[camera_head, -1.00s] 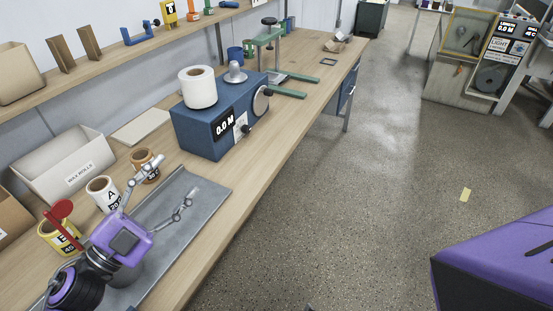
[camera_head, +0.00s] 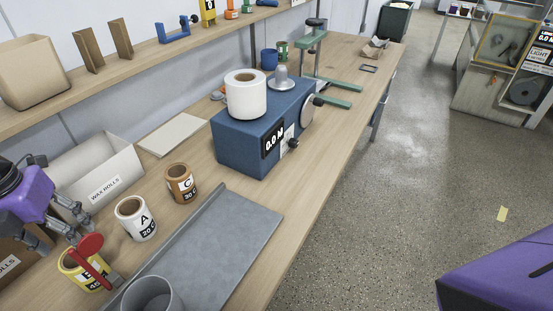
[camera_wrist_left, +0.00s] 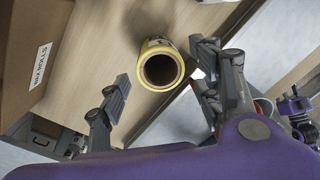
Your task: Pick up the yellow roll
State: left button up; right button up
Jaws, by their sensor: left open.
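The yellow roll (camera_head: 72,269) stands upright on the bench at the lower left of the head view, partly behind a red-handled tool (camera_head: 91,254). It also shows in the left wrist view (camera_wrist_left: 158,46), with its dark open core facing the camera. My left gripper (camera_head: 60,228) is just above and behind the roll in the head view, open and empty. In the left wrist view the fingers (camera_wrist_left: 160,88) are spread on either side of the roll, apart from it.
The white roll A (camera_head: 135,224) and orange-brown roll C (camera_head: 181,188) stand nearby. A wax rolls box (camera_head: 125,165) is behind them. A grey tray (camera_head: 225,240) lies to the right with a grey cylinder (camera_head: 152,297). The blue machine (camera_head: 240,145) stands further along the bench.

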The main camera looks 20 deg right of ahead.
pick_arm(q)
jog(key=shift+m+y, duration=0.3)
jog(key=shift+m, duration=0.1)
jog(key=f, duration=0.9)
jog(key=shift+s+a, duration=0.1)
jog(key=shift+s, duration=0.2)
jog(key=shift+c, duration=0.4)
jog(key=shift+r, duration=0.1)
jog(key=c, duration=0.9)
pick_arm(e)
jog(key=shift+s+a+f+g, duration=0.15)
jog(key=shift+s+a, duration=0.05)
jog(key=shift+s, duration=0.35)
jog(key=shift+s+a+f+g, duration=0.15)
jog(key=shift+s+a, duration=0.05)
jog(key=shift+s, duration=0.3)
